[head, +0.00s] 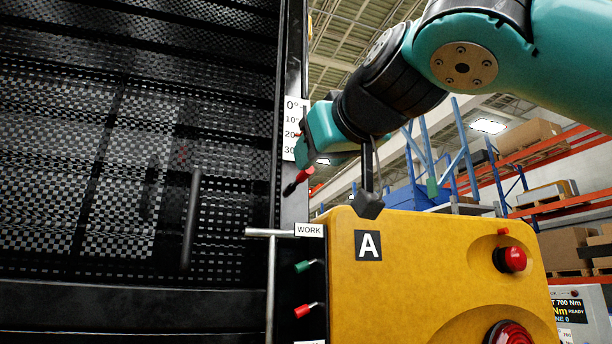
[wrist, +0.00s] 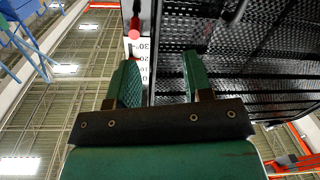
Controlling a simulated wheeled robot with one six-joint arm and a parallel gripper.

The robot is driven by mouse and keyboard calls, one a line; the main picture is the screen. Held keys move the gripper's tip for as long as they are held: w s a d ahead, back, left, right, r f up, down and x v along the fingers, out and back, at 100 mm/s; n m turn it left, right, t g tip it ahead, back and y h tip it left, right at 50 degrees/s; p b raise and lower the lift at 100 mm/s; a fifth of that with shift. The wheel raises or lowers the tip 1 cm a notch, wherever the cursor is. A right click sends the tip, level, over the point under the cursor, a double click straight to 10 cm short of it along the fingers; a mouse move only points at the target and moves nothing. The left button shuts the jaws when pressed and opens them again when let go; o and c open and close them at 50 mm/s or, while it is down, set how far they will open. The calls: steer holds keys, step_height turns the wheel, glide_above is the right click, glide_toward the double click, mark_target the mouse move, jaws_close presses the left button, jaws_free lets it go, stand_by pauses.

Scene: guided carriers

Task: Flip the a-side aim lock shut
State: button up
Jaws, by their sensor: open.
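A red-handled lever (head: 297,182) sits on the dark frame post just below the angle scale (head: 290,130); I take it for the a-side aim lock, though no label on it is readable. It slants, with its red end up and right. A red knob (wrist: 134,30) beside the scale also shows in the wrist view, beyond the fingers. My gripper (head: 308,145) is at the scale, above the lever. In the wrist view my gripper (wrist: 159,62) has its two green fingers apart with nothing between them. The fingertips are partly hidden in the head view.
A yellow housing (head: 400,225) marked A stands below my arm, with red buttons (head: 512,259). Green (head: 303,267) and red (head: 303,310) toggles sit near the WORK label (head: 309,230). A dark mesh panel (head: 80,150) fills the left. A grey T-shaped bar (head: 270,280) stands before the post.

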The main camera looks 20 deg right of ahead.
step_height(320, 180, up, 3)
steer(key=s+d+m+h, duration=0.1)
steer(key=s+d+m, duration=0.1)
steer(key=d, duration=0.1)
steer(key=p, duration=0.5)
glide_toward(303, 176)
steer(key=shift+h, duration=0.3)
steer(key=w, duration=0.9)
steer(key=shift+w+d+r, duration=0.2)
steer(key=shift+w+r, duration=0.15)
steer(key=shift+r, duration=0.05)
steer(key=shift+w+f, duration=0.1)
steer(key=shift+w, duration=0.35)
jaws_close()
steer(key=shift+a, duration=0.1)
